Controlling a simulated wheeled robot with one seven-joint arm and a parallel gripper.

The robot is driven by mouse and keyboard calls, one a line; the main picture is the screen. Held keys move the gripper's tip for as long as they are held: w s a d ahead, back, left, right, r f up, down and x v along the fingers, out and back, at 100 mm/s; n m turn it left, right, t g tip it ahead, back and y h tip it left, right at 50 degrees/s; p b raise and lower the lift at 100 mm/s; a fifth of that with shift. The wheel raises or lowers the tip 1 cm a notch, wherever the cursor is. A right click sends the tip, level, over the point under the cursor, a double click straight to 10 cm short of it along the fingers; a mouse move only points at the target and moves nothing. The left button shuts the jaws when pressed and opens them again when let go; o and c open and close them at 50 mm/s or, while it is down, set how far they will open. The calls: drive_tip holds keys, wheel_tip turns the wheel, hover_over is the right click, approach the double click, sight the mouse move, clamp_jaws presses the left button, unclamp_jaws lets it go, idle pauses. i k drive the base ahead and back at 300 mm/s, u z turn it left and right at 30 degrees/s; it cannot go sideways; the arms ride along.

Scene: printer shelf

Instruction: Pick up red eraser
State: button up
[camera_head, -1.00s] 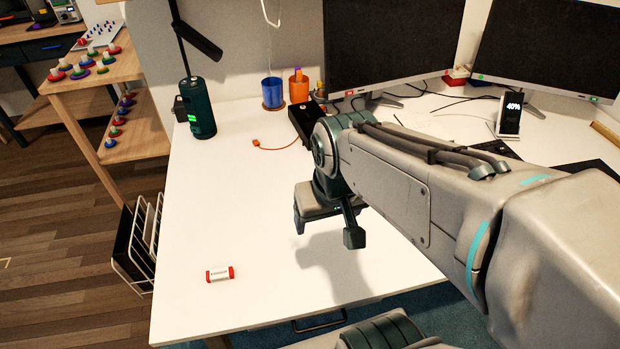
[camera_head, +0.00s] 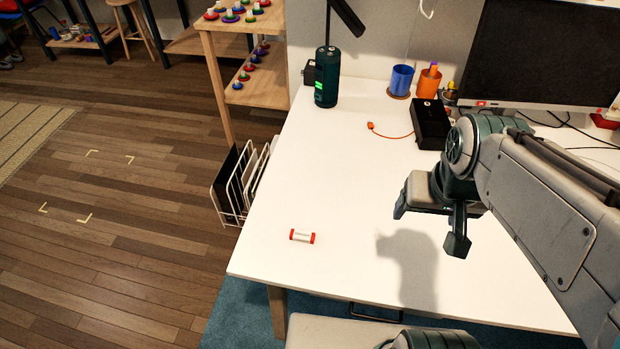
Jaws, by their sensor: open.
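The red eraser (camera_head: 302,236) lies on the white desk (camera_head: 340,180), near its front left corner. It is a small block with red ends and a white sleeve with dark print. My gripper (camera_head: 428,228) is above the desk, to the right of the eraser and clear of it. Its two fingers are apart, with nothing seen between them. Its shadow falls on the desk between it and the eraser.
A dark green cylinder (camera_head: 327,77) stands at the desk's back left. The desk around the eraser is clear.

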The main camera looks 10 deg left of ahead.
sight(297, 235)
drive_tip(key=k, duration=0.5)
drive_tip(key=z, duration=3)
drive_tip(key=k, duration=1.6)
drive_tip(key=u, duration=1.75)
drive_tip(key=i, duration=0.5)
drive_tip(key=z, duration=0.05)
